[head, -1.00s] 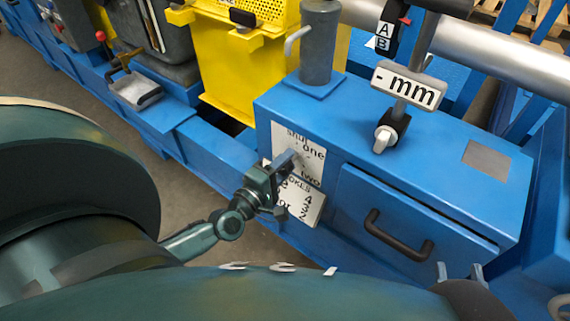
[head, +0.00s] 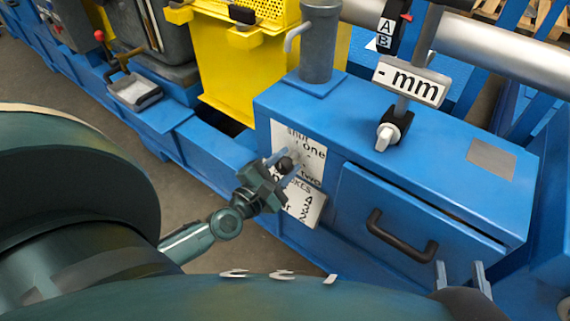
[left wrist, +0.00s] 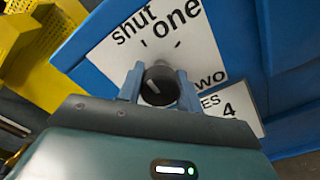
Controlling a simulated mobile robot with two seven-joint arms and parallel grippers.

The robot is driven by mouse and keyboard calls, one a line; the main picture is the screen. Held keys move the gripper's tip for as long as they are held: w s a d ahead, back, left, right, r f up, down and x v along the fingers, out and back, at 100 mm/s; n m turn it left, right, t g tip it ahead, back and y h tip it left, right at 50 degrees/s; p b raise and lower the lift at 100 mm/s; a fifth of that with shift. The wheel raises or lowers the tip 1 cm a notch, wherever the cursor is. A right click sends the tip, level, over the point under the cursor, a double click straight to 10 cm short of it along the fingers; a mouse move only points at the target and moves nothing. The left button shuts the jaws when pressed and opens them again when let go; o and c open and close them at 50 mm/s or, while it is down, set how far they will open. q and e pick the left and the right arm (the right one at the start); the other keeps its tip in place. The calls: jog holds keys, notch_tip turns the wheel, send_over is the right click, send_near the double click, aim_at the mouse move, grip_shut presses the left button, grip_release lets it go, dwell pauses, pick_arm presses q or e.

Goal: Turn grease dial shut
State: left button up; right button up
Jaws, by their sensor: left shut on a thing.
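The grease dial is a dark round knob (head: 285,164) on a white plate (head: 313,151) reading "shut", "one" and "two", on the front of a blue cabinet. My left gripper (head: 279,164) has one finger on each side of the knob and is shut on it. In the left wrist view the knob (left wrist: 159,85) sits between the two blue-grey fingers (left wrist: 160,88). A pale mark shows on its face, but I cannot tell exactly which label it points to. My right gripper (head: 461,274) is at the lower right, fingers apart and empty, away from the dial.
A second white card with numbers (head: 306,203) hangs just below the dial plate. A drawer with a black handle (head: 401,236) is to the right. A "- mm" sign (head: 409,81) and a grey cylinder (head: 319,45) stand on the cabinet top.

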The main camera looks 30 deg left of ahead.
dwell(0.4)
pick_arm(q)
jog(key=o, duration=1)
jog(key=s+a, duration=0.1)
jog(key=s, duration=1.2)
jog(key=shift+s, duration=0.1)
